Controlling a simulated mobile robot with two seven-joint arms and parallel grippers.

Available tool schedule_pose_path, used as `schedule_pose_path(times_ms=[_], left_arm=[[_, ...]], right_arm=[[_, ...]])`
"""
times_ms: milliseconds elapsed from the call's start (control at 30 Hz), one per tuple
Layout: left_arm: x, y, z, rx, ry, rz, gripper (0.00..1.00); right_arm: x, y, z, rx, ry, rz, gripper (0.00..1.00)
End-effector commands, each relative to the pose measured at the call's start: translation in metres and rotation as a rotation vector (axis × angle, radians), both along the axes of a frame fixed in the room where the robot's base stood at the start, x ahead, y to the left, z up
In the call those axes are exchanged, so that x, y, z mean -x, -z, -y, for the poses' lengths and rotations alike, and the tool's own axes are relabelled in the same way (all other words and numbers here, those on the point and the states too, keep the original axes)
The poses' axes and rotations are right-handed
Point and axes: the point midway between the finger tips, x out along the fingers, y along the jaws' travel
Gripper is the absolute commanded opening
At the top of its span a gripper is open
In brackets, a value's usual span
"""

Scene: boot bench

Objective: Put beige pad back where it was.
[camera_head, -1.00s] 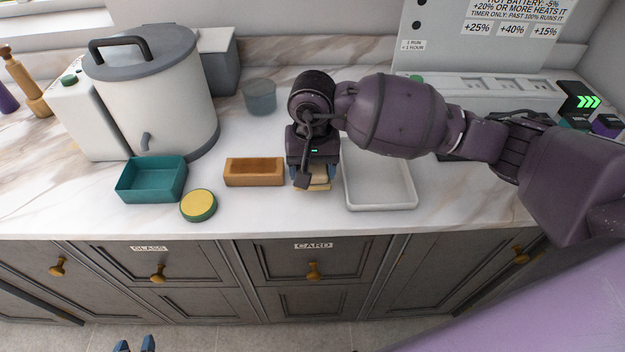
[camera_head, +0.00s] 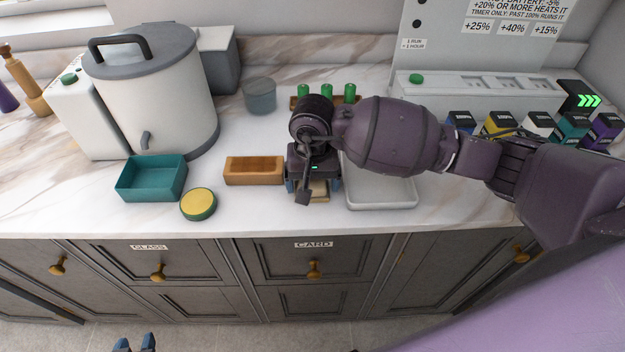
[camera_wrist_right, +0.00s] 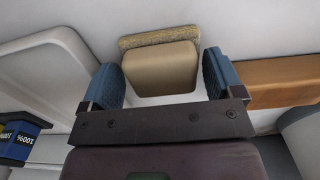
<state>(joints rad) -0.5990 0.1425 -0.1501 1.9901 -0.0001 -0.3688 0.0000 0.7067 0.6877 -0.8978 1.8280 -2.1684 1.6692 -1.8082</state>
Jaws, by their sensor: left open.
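The beige pad (camera_head: 318,191) is at the front of the counter, between the wooden box and the white tray, partly hidden by my right gripper in the head view. In the right wrist view the pad (camera_wrist_right: 160,68) shows a smooth beige block with a rough yellowish strip along its far edge. My right gripper (camera_head: 314,187) is over it, with blue fingers (camera_wrist_right: 165,85) spread on either side and small gaps to the pad. The pad seems to rest on the counter. My left gripper (camera_head: 135,344) is open and empty, low at the bottom edge, away from the counter.
The wooden box (camera_head: 254,182) stands left of the pad, the white tray (camera_head: 382,205) close on its right. A teal bin (camera_head: 150,190) and round yellow-topped tin (camera_head: 198,204) are farther left. Green cylinders (camera_head: 327,90) stand behind my arm; several batteries (camera_head: 500,124) stand right.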

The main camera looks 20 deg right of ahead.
Motion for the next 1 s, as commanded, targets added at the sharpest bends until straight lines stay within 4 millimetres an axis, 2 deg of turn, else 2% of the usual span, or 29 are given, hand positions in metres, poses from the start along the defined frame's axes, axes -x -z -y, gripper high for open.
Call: schedule_pose_path(times_ms=[333,467,1000], left_arm=[[0.002,-0.001,0.0,0.0,-0.002,-0.003,0.43],[0.002,-0.002,0.0,0.0,-0.002,-0.002,0.43],[0.003,0.009,0.0,0.0,-0.001,-0.009,0.43]], right_arm=[[0.0,-0.001,0.0,0.0,0.0,-0.001,0.91],[-0.001,-0.01,0.0,0.0,-0.001,0.003,0.91],[-0.001,-0.105,0.0,0.001,0.0,0.003,0.91]])
